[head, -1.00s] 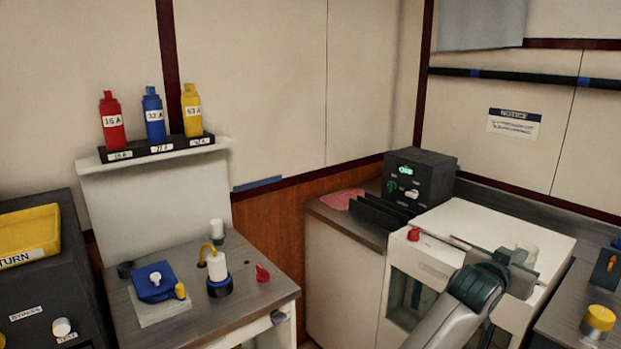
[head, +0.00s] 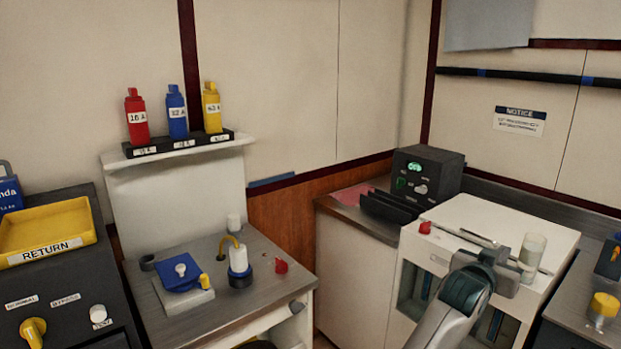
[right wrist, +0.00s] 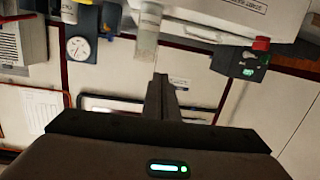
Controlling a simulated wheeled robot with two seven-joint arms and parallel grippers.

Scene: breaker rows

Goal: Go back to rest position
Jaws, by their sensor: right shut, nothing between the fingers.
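My right gripper (head: 492,262) is above the white cabinet on the right in the head view, with my grey arm below it. In the right wrist view its dark fingers (right wrist: 160,97) are together with nothing between them. My left gripper is in neither view. A red breaker (head: 137,118), a blue breaker (head: 177,112) and a yellow breaker (head: 211,107) stand upright in a row in the black rack (head: 182,146) on the white shelf, far from my gripper.
The white cabinet (head: 480,212) holds a clear glass (head: 533,250) beside my right gripper and a red knob (head: 425,227). A black box with a green display (head: 428,172) stands behind. A yellow RETURN tray (head: 48,232) is at left. Blue and white devices sit on the middle bench (head: 215,308).

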